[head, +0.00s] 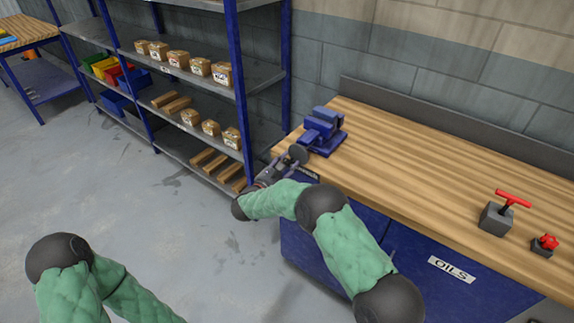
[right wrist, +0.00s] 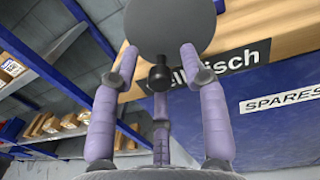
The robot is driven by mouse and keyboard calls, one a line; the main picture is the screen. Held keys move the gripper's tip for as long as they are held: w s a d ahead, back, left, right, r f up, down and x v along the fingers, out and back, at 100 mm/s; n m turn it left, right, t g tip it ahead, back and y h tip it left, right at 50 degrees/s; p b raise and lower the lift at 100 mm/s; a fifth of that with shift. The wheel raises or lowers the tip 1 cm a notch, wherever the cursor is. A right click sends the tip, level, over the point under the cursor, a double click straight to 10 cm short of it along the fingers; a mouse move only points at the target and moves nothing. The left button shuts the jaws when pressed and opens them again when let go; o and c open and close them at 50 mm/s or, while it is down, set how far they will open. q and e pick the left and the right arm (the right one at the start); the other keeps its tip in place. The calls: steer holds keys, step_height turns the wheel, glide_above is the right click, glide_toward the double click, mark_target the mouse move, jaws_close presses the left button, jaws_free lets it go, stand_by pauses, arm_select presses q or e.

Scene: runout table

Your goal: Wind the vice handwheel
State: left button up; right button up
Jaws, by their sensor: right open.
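The blue vice (head: 322,130) is fixed at the left end of the wooden bench top. Its dark grey round handwheel (head: 298,153) faces the near left corner, and the wheel's disc (right wrist: 172,25) fills the top of the right wrist view. A short black knob (right wrist: 158,76) sticks out from the wheel toward the palm. My right gripper (head: 287,164) is at the wheel. In the right wrist view its purple fingers (right wrist: 158,75) are spread around the knob, with gaps beside it. Whether a fingertip touches the disc is unclear. My left gripper is out of view.
The wooden bench top (head: 400,165) is mostly clear. A grey block with a red T-handle (head: 512,199) and a small red knob (head: 546,242) stand at its right. Blue shelving (head: 215,80) with boxes stands left of the bench, close to my right arm.

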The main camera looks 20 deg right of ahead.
jaws_close()
steer(key=shift+n, duration=0.3)
